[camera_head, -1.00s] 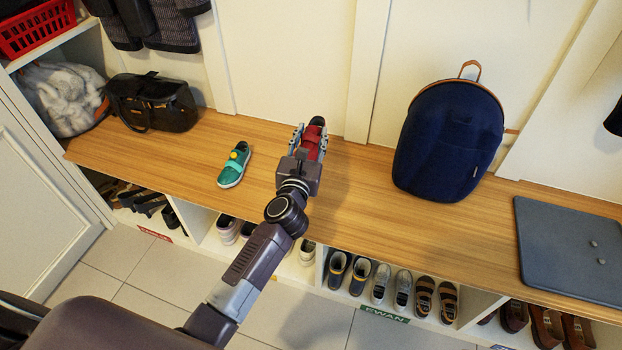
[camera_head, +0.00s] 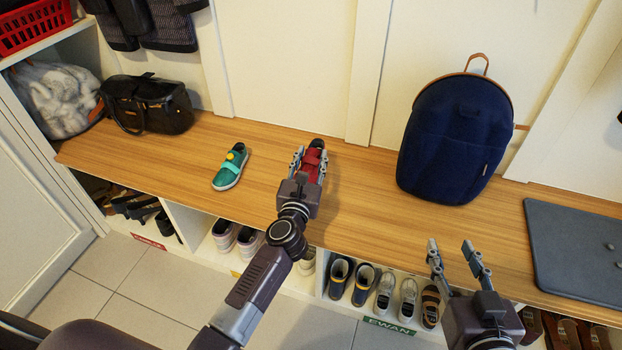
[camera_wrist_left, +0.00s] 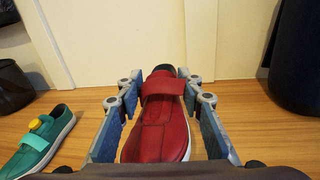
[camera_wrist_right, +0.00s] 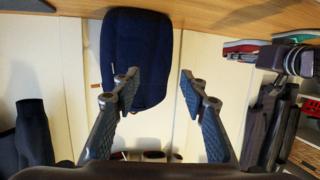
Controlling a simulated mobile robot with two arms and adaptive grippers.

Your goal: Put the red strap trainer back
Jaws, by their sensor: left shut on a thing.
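The red strap trainer (camera_head: 313,163) is between the fingers of my left gripper (camera_head: 311,160), over the wooden bench.
A green trainer (camera_head: 230,167) with a yellow dot stands left of the red one on the bench (camera_head: 370,205). A navy backpack (camera_head: 455,140), a black bag (camera_head: 150,105) and a grey mat (camera_head: 570,250) also rest there. Cubbies below hold several shoes, with an EWAN label (camera_head: 389,326).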

